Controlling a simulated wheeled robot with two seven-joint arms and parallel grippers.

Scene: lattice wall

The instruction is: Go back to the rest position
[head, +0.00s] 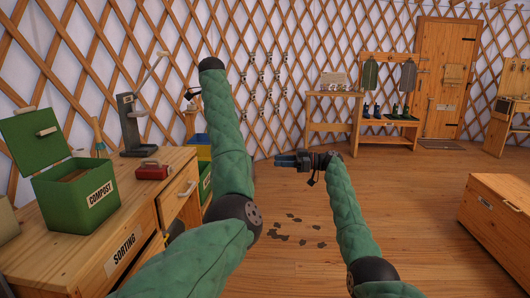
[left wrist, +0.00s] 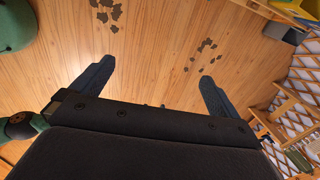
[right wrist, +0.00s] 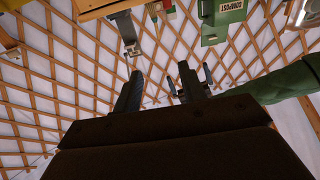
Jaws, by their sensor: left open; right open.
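My right gripper (head: 284,160) reaches in from the lower right in the head view and points left above the open floor. In the right wrist view its two fingers (right wrist: 158,82) stand apart with nothing between them. My left arm rises upright near the middle of the head view, and its gripper is mostly hidden behind the arm. In the left wrist view the left fingers (left wrist: 155,88) are wide apart and empty, with bare floor beyond them. Both grippers are open and touch nothing that I can see.
A sorting counter (head: 122,262) at the left bears a green compost bin (head: 76,205) with its lid up, and a red box (head: 152,171). A wooden chest (head: 500,225) stands at the right. Dark patches (head: 302,232) mark the otherwise clear middle floor.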

